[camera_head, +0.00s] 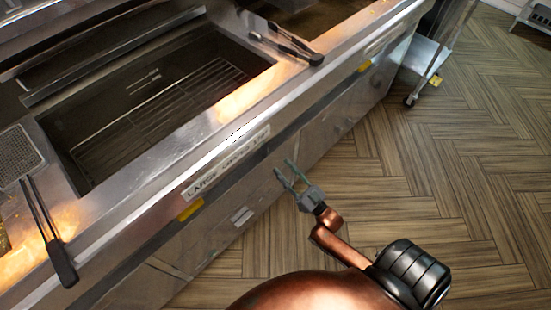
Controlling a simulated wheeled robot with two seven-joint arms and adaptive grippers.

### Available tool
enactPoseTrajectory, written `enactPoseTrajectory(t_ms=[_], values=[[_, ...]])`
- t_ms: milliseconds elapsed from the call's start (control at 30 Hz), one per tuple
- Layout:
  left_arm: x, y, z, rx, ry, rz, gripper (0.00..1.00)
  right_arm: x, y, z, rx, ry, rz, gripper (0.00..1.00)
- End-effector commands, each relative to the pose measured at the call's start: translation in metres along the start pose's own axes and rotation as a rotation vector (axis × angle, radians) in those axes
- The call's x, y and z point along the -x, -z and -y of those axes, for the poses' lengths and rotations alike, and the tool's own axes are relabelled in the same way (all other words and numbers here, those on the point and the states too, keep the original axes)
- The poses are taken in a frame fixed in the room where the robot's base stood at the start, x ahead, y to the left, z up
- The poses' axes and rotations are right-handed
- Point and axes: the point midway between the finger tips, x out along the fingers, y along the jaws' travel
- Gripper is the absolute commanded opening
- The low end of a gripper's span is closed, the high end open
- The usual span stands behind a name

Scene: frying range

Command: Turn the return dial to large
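My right gripper (283,168) is in front of the steel fryer front, near the middle of the view. Its two thin fingers are apart with nothing between them, so it is open and empty. A pale label strip (226,162) with dark lettering runs along the fryer's front edge, up and left of the fingers; its first word looks like "LARGE". I cannot make out a return dial in this view. My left gripper is not in view.
The fryer (150,215) has an open well with a wire rack (160,115). A mesh basket (15,155) with a black handle lies at the left, and dark tongs (290,45) rest at the top. A wheeled cart (425,65) stands beyond. The wooden floor (450,180) at right is clear.

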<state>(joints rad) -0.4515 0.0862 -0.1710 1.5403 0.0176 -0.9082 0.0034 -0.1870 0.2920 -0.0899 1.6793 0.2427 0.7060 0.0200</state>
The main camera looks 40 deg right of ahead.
Motion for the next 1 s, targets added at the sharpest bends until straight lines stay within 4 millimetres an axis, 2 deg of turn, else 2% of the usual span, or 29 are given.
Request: enactPoseTrajectory(t_ms=[100,233,833,933,1000], values=[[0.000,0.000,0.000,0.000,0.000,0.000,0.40,0.015,-0.001,0.000,0.000,-0.001,0.002,0.33],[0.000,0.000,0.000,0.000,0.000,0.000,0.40,0.023,-0.001,0.000,-0.001,0.000,0.001,0.33],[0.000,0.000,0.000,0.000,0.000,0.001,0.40,0.024,-0.001,0.000,-0.001,0.000,0.002,0.33],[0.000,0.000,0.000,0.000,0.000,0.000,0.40,0.028,-0.013,0.001,0.000,-0.003,0.046,0.33],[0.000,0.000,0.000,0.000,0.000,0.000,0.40,0.037,-0.035,0.004,0.001,-0.007,0.127,0.33]])
